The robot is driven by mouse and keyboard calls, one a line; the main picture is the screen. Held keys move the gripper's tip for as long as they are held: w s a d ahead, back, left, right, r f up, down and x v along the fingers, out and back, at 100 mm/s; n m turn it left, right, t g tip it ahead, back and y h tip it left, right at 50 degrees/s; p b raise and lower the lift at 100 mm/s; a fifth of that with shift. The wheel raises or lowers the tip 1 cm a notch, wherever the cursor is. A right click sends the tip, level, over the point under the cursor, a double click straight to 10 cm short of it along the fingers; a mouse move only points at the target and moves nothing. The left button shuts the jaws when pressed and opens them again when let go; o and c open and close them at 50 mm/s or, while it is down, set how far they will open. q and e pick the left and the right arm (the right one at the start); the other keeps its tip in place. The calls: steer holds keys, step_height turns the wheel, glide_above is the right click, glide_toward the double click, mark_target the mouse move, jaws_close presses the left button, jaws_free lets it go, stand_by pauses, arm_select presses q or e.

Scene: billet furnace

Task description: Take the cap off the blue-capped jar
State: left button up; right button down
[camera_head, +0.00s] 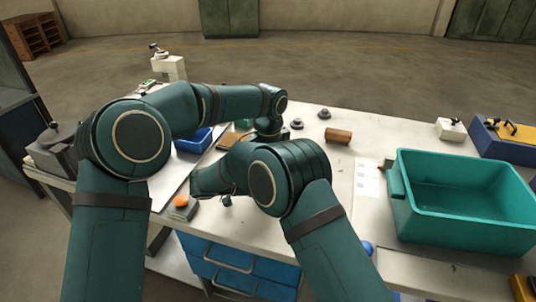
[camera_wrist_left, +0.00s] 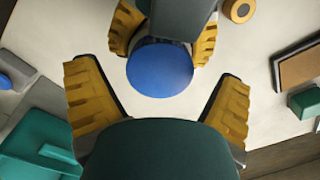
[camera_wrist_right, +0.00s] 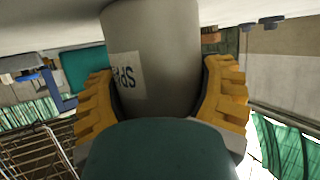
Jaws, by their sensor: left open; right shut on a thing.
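The jar's round blue cap (camera_wrist_left: 160,69) faces my left wrist camera. My left gripper (camera_wrist_left: 158,78) is open, with its yellow fingers apart on either side of the cap and not touching it in that view. My right gripper (camera_wrist_left: 163,42) is beyond the cap, its fingers around the jar. In the right wrist view, the grey jar body (camera_wrist_right: 168,65), with a white label upside down, sits between the fingers of my right gripper (camera_wrist_right: 160,80), which is shut on it. In the head view, my arms hide the jar and cap.
A large teal bin (camera_head: 465,231) stands at the right of the white table. A blue tray (camera_head: 193,145) and an orange button box (camera_head: 181,205) are at the left. A brown cylinder (camera_head: 338,136) and small dark knobs (camera_head: 324,114) lie towards the back.

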arm_select(q)
steer(key=shift+f, duration=0.45)
steer(key=shift+c, duration=0.2)
steer(key=c, duration=1.3)
steer(key=shift+o, duration=0.2)
steer(key=shift+n, duration=1.2)
steer(key=shift+r, duration=0.25)
steer(key=shift+r, duration=0.9)
